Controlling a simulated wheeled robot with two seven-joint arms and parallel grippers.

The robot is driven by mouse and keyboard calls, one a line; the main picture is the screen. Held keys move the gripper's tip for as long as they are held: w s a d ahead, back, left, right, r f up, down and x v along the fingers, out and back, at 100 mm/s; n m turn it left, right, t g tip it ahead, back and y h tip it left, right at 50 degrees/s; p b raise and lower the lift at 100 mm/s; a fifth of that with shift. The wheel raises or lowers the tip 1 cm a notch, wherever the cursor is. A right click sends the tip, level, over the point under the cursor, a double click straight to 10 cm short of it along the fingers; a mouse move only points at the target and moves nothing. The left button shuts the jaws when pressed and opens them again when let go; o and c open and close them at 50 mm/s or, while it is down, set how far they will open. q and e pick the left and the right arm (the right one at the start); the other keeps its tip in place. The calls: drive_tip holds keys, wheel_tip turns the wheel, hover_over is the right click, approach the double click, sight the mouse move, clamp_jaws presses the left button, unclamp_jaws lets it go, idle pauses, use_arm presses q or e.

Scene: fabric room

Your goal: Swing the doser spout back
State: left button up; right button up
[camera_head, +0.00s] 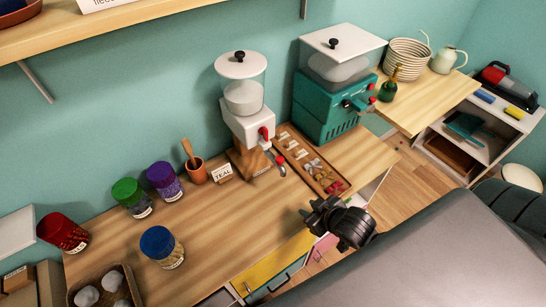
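A white doser (247,128) with a clear hopper and white lid stands on a wooden base on the long wooden table. It has a red knob (265,132) on its front, and a small metal part with a red piece (279,163) shows low at its right. A larger teal doser (322,112) stands to its right, with red-tipped parts (371,100) on its right side. I cannot tell clearly which part is a spout. My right gripper (316,212) is over the table's front edge, apart from both dosers; its finger opening is unclear. My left gripper is out of view.
A brown tray (341,187) of small items lies between the dosers and my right gripper. The table's middle is clear.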

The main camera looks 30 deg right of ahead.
drive_tip(key=w+d+r+n+t+y, duration=0.1)
drive_tip(key=w+r+n+t+y, duration=0.2)
drive_tip(key=w+r+t+y, duration=0.25)
drive_tip(key=n+g+y, duration=0.4)
drive_tip(key=y, duration=0.4)
approach(274, 159)
wheel_tip(274, 159, up, 2)
drive_tip(key=s, duration=0.1)
drive_tip(key=p+x, duration=0.1)
drive_tip(key=x, duration=0.4)
drive_tip(key=p+x, duration=0.2)
drive_tip(key=x, duration=0.2)
drive_tip(key=shift+a+r, duration=0.2)
drive_tip(key=shift+a, duration=0.3)
drive_tip(key=shift+w+a+f, duration=0.1)
drive_tip(key=shift+w+a, duration=0.1)
drive_tip(key=shift+a, duration=0.15)
clamp_jaws()
